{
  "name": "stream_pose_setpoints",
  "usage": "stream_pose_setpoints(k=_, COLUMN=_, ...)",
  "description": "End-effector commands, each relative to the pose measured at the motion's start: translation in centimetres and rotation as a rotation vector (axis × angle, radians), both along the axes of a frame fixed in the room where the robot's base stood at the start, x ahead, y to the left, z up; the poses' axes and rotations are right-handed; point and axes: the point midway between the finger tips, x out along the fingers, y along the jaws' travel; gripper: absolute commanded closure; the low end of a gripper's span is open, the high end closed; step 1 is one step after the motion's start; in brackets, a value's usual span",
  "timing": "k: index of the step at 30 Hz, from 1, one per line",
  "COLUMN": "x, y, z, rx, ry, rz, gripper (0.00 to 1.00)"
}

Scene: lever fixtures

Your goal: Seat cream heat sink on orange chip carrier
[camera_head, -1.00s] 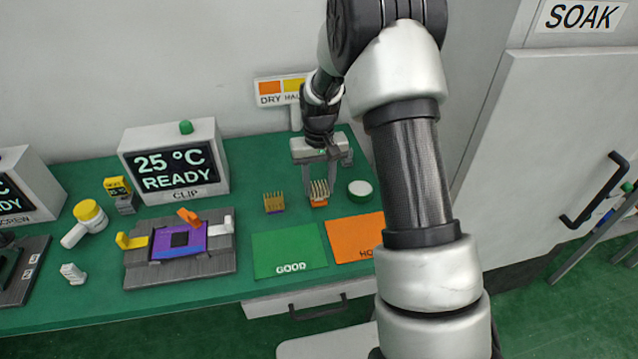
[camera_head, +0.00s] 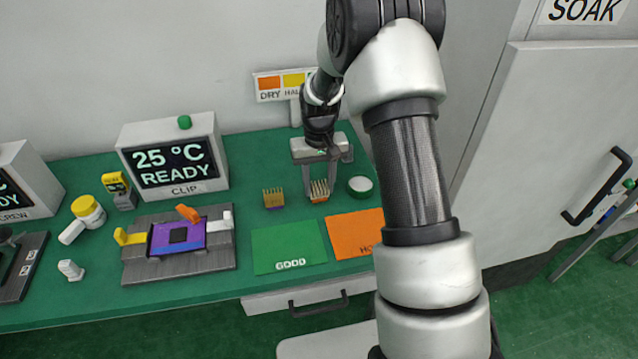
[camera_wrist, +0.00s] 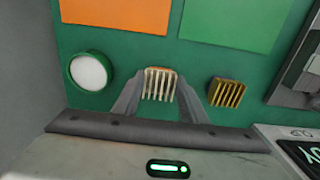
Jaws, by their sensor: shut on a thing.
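The cream heat sink (camera_head: 319,190) has upright fins and an orange base, and stands at the back right of the green bench. My gripper (camera_head: 320,180) reaches down over it, and its fingers are shut on it. The wrist view shows the cream heat sink (camera_wrist: 159,84) between the two fingertips of my gripper (camera_wrist: 158,90). A purple carrier (camera_head: 190,237) with a dark square chip (camera_head: 178,235) lies in the grey clip fixture (camera_head: 140,270). An orange lever (camera_head: 188,213) stands at its back, with a yellow and a white one at its sides. No plainly orange carrier shows.
A gold heat sink (camera_head: 273,198) stands left of the cream one, and a white-topped green round container (camera_head: 360,186) to its right. The green GOOD mat (camera_head: 289,245) and an orange mat (camera_head: 355,232) lie in front. The CLIP display (camera_head: 173,160) stands behind the fixture.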

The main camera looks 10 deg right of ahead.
Motion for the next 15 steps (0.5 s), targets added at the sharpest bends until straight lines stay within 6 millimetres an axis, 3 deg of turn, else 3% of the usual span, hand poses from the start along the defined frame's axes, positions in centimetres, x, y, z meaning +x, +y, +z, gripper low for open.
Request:
stream_pose_setpoints(k=5, x=0.01, y=0.0, z=0.02, rx=0.0, ry=0.0, rz=0.0, gripper=0.84)
stream_pose_setpoints(k=6, x=0.01, y=0.0, z=0.03, rx=0.0, ry=0.0, rz=0.0, gripper=0.57)
stream_pose_setpoints(k=9, x=0.01, y=0.0, z=0.03, rx=0.0, ry=0.0, rz=0.0, gripper=0.4)
stream_pose_setpoints(k=15, x=0.01, y=0.0, z=0.03, rx=0.0, ry=0.0, rz=0.0, gripper=0.4)
